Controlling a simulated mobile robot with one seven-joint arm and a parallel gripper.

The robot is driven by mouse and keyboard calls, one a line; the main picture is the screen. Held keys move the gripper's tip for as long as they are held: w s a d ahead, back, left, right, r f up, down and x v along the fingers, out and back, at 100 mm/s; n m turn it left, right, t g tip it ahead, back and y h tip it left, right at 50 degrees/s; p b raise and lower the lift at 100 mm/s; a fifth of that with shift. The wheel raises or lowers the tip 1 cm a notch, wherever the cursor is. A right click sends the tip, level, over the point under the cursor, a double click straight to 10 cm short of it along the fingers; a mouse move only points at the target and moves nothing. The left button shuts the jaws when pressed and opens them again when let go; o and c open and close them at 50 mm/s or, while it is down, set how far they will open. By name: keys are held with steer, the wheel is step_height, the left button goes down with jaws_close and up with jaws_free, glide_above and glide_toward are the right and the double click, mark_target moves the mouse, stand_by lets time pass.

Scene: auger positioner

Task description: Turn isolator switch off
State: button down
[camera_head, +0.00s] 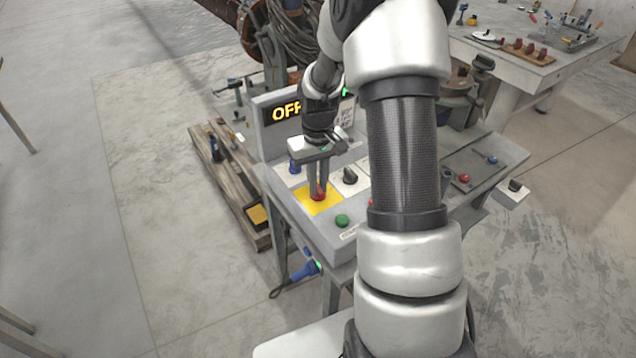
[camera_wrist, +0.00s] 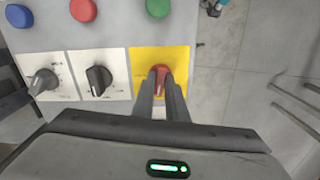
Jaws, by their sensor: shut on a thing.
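The isolator switch is a red knob (camera_head: 319,193) on a yellow plate (camera_head: 312,203), on the sloped top of a grey control box. My gripper (camera_head: 318,188) points down at it, and its fingers are shut on the red knob. The wrist view also shows the knob (camera_wrist: 160,76) between the fingertips, on the yellow plate (camera_wrist: 145,57). The fingers hide part of the knob, so I cannot tell its exact angle. A display (camera_head: 286,111) on the box's back panel reads "OFF", partly covered by my arm.
Two black selector knobs on white plates (camera_wrist: 98,78) (camera_wrist: 43,80) sit beside the yellow plate. Green (camera_wrist: 158,8), red (camera_wrist: 83,10) and blue (camera_wrist: 18,16) buttons line the box. A wooden pallet (camera_head: 232,180) with tools lies left of the bench. Open floor lies further left.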

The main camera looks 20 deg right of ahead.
mark_target(318, 187)
steer(key=shift+n, duration=1)
steer(key=c, duration=1.8)
jaws_free()
steer(key=shift+o, duration=0.2)
step_height(318, 187, up, 18)
steer(key=p, duration=0.1)
steer(key=shift+f, duration=0.25)
